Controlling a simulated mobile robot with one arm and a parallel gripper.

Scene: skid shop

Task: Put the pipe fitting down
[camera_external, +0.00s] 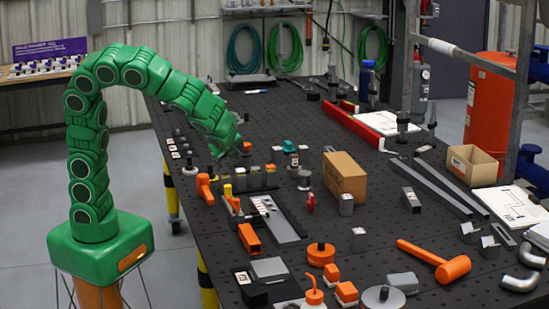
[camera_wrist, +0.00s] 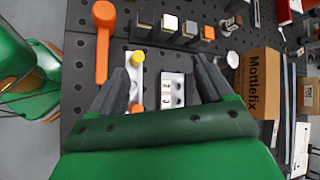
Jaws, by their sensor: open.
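My gripper (camera_external: 243,150) is above the left part of the dark perforated table. In the wrist view its two dark fingers (camera_wrist: 160,66) are spread apart, with nothing seen held between them. Two grey curved pipe fittings lie at the table's right front edge, one nearer (camera_external: 521,283) and one behind it (camera_external: 532,257), far from my gripper. Below the fingers, a yellow-topped part (camera_wrist: 137,59) and a white plate with dark holes (camera_wrist: 172,88) show. I cannot tell whether either belongs to a pipe fitting.
A cardboard box (camera_external: 345,177) stands mid-table, right of the fingers in the wrist view (camera_wrist: 257,82). A row of small blocks (camera_wrist: 188,30) and an orange-handled part (camera_wrist: 102,42) are close by. An orange mallet (camera_external: 440,262) lies front right. Bare table (camera_external: 270,115) shows farther back.

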